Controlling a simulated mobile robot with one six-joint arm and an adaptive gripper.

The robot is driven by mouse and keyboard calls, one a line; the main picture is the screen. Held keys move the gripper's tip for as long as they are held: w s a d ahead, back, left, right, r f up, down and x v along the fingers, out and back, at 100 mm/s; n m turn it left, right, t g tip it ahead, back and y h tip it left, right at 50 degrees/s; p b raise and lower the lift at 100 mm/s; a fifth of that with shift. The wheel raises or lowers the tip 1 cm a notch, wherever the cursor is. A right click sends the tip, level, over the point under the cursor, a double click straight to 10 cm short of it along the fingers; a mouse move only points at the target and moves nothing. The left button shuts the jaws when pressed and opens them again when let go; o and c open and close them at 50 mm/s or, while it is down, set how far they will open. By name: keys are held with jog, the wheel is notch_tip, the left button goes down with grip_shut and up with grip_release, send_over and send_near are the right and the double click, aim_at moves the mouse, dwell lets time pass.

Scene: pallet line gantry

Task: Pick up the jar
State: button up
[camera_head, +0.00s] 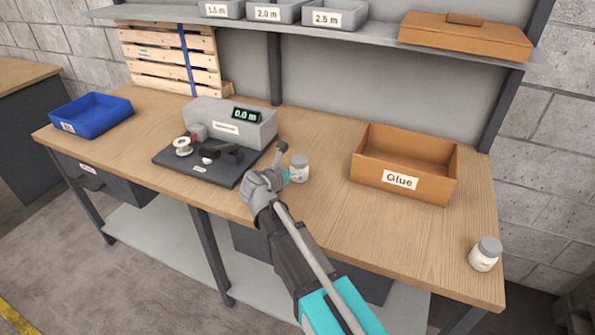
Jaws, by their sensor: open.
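One white jar (299,168) with a grey lid stands upright on the wooden workbench (330,226), left of the open box labelled Glue. A second white jar (485,254) with a grey lid stands near the bench's front right corner. My gripper (286,162) is open, just left of the first jar and close to it. I cannot tell whether a finger touches that jar. My arm comes up from the bottom of the view.
The brown Glue box (400,180) stands to the right. A grey machine (232,124) with a dark base (224,178) stands to the left. A blue tray (91,115) is at the far left. A shelf (365,40) with bins spans above. The bench's front right is mostly clear.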

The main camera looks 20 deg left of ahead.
jog(key=shift+w, duration=0.15)
jog(key=shift+b+x, duration=1.05)
jog(key=shift+x, duration=1.65)
jog(key=shift+c, duration=0.3)
jog(key=c, duration=1)
jog(key=shift+r, duration=0.2)
